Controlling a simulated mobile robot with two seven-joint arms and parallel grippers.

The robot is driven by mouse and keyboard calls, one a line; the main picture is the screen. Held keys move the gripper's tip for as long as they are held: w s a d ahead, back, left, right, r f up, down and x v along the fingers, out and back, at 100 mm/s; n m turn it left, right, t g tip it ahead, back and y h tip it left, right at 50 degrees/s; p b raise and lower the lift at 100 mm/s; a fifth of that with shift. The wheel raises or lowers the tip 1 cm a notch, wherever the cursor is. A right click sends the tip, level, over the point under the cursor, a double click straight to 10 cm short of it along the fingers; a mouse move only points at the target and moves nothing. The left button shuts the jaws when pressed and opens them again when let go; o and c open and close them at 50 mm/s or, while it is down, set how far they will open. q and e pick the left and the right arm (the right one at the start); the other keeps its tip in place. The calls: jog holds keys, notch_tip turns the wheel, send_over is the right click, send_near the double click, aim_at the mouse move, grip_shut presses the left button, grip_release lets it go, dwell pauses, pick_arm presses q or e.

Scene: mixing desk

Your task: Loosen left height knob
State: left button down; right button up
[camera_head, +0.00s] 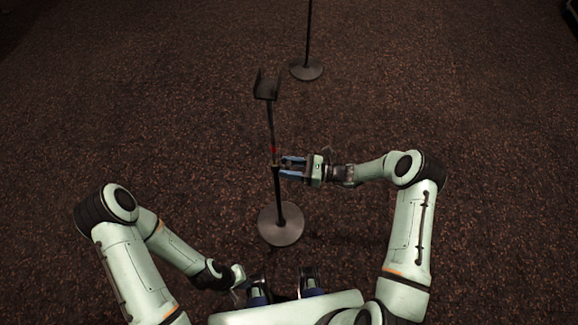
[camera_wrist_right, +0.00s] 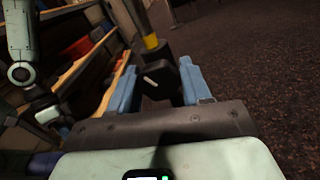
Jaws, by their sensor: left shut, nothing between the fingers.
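A thin black stand (camera_head: 272,125) rises from a round grey base (camera_head: 281,226) and has a dark bracket (camera_head: 266,85) on top. A red mark shows on its pole. My right gripper (camera_head: 283,167) reaches the pole from the right, just below the mark, with its blue fingers apart. In the right wrist view, a black knob (camera_wrist_right: 159,76) with a white mark sits between these open fingers (camera_wrist_right: 160,85); contact is unclear. A yellow collar (camera_wrist_right: 151,43) is just beyond. My left gripper (camera_head: 257,292) is low near my body, shut and empty, partly hard to make out.
A second stand with a round base (camera_head: 306,69) is farther back. Shelves (camera_wrist_right: 75,55) with coloured items show at the left of the right wrist view. The dark carpet (camera_head: 450,110) around the stands is clear.

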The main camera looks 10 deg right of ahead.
jog(key=c, duration=0.5)
jog(key=n+b, duration=0.3)
jog(key=shift+f, duration=0.2)
jog(key=shift+r+n+b, duration=0.15)
jog(key=shift+n+b, duration=0.25)
jog(key=shift+n, duration=0.2)
jog(key=o, duration=1)
jog(key=shift+o, duration=0.2)
jog(key=v, duration=1.3)
jog(key=shift+d+b, duration=0.2)
jog(key=shift+b, duration=0.1)
jog(key=shift+r, duration=0.1)
